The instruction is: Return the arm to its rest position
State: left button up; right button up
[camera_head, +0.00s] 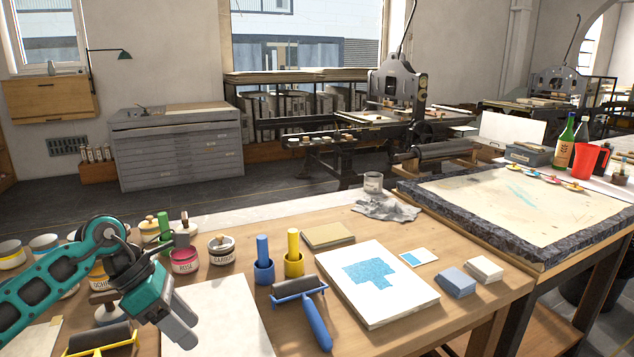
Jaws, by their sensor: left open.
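My left arm (45,280) is teal and comes in from the left edge. It reaches over the left part of the wooden table (240,312). My left gripper (186,335) points down and to the right, above the left edge of a white sheet (235,318). It holds nothing that I can see. The gap between its fingers is hard to make out at this angle. My right arm and right gripper are not in view.
Ink jars (184,260) and a yellow-handled roller (100,340) crowd around my left arm. A blue-handled roller (316,318), a blue-printed stone (378,312) and blue and yellow cups (293,266) stand to the right. A stone slab table (520,215) is farther right.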

pick_arm(q)
jog(key=s+d+r+n+t+h+p, duration=0.1)
jog(key=s+d+r+n+t+h, duration=0.1)
jog(key=d+n+h, duration=0.55)
jog(key=s+d+r+n+t+h+p, duration=0.15)
jog(key=d+h, duration=0.25)
jog(key=d, duration=0.6)
jog(key=s+a+f+m+t+y+p, duration=0.1)
jog(key=s+a+f+m+t+y, duration=0.1)
jog(key=m, duration=0.9)
jog(key=s+a+f+m+t+y+p, duration=0.1)
jog(key=s+a+f+m+t+y, duration=0.1)
jog(key=s+a+f+m+y, duration=0.2)
jog(key=s+a+f+m+t+y+p, duration=0.2)
jog(key=s+f+m+y, duration=0.6)
jog(key=m, duration=1.2)
notch_tip(320, 180, down, 4)
jog(key=shift+s+a+r+t+y, duration=0.1)
jog(key=shift+s+a+t+y, duration=0.1)
jog(key=shift+a+t+y, duration=0.4)
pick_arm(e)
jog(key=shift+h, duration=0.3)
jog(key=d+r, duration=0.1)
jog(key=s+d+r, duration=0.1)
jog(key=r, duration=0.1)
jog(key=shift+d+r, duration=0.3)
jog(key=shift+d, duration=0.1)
